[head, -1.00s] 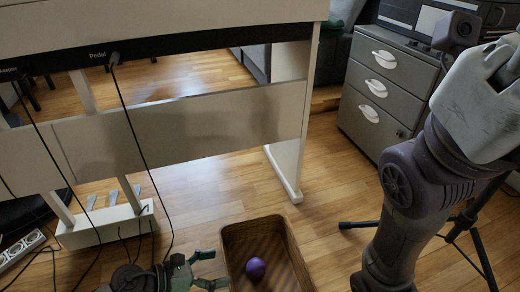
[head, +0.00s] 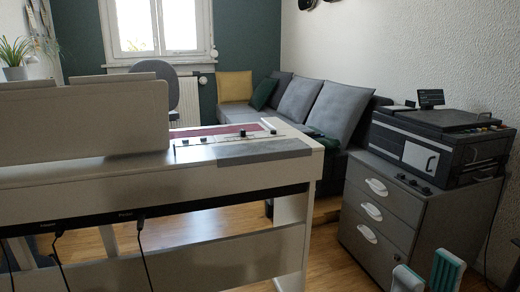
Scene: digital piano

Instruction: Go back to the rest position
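My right gripper (head: 428,275) shows at the bottom right edge of the head view. Its two fingertips, with teal and pale grey parts, point up and stand apart with a gap between them. Nothing shows between them, and the rest of the gripper is cut off by the frame. It appears in front of the lower part of the grey drawer cabinet (head: 347,243). My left gripper is out of view. The white digital piano (head: 205,238) stands at the left, seen from its back, with cables plugged in under its black strip.
A black printer (head: 440,145) sits on the cabinet. A grey sofa (head: 322,108) with cushions stands behind, and a grey chair (head: 158,88) is beyond the piano. Some bare wooden floor (head: 335,262) shows between piano and cabinet.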

